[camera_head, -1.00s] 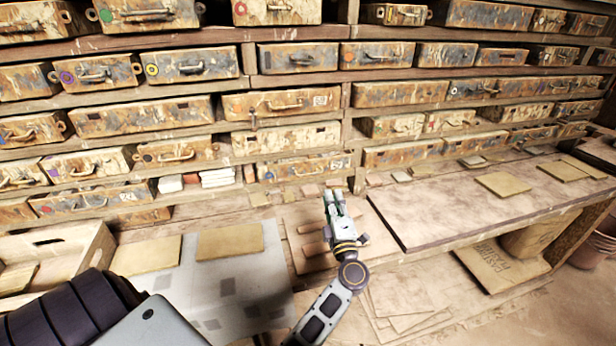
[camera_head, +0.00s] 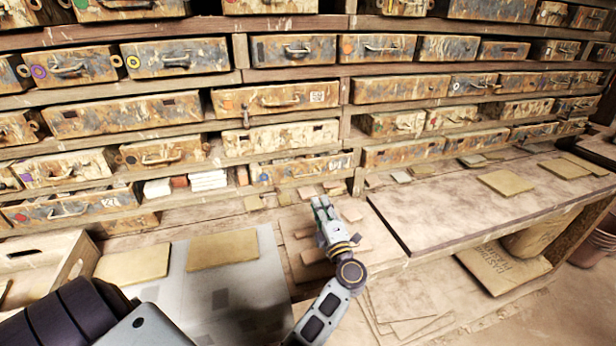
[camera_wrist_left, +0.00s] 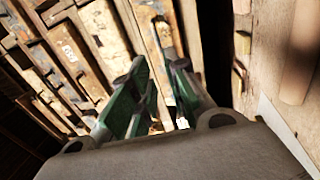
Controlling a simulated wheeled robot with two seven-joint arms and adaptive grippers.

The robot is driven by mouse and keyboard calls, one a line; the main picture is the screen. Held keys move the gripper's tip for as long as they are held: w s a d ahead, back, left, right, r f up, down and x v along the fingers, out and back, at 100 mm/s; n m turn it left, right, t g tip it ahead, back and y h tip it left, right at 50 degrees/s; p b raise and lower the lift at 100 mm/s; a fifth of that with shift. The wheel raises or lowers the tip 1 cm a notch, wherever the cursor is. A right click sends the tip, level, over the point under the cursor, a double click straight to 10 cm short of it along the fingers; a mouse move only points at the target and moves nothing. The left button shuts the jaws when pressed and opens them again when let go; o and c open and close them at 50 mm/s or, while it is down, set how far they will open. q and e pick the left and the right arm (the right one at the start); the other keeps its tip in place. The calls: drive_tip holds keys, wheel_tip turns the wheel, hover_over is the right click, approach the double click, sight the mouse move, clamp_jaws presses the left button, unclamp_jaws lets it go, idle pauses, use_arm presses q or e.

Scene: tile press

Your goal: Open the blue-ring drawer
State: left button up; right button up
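My left gripper (camera_head: 321,208) reaches up from the bottom centre, in front of the lower shelf rows. It is empty, its fingers apart; the left wrist view shows a gap between the green-padded fingers (camera_wrist_left: 155,85). Beyond the fingertips in the head view is a worn lower-row drawer (camera_head: 305,170) with a pull handle and a small bluish mark at its left end. Whether that mark is a ring is too small to tell. The drawer looks shut, and the gripper appears apart from it. My right gripper is out of view.
Other drawers carry coloured rings, including a yellow-ring drawer (camera_head: 180,58) and a purple-ring drawer (camera_head: 75,67). A workbench board (camera_head: 470,205) lies to the right. Tan tiles (camera_head: 222,249) lie on a grey sheet at left, beside a wooden crate (camera_head: 75,245). Small flat pieces lie near the gripper.

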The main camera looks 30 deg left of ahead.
use_arm(q)
drive_tip(key=p+x, duration=0.2)
drive_tip(key=x, duration=1.1)
drive_tip(key=shift+a+r, duration=0.1)
drive_tip(key=shift+a, duration=0.05)
drive_tip(key=shift+w+a, duration=0.1)
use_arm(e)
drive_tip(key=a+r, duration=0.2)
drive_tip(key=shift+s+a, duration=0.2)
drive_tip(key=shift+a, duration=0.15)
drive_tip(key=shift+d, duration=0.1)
use_arm(q)
clamp_jaws()
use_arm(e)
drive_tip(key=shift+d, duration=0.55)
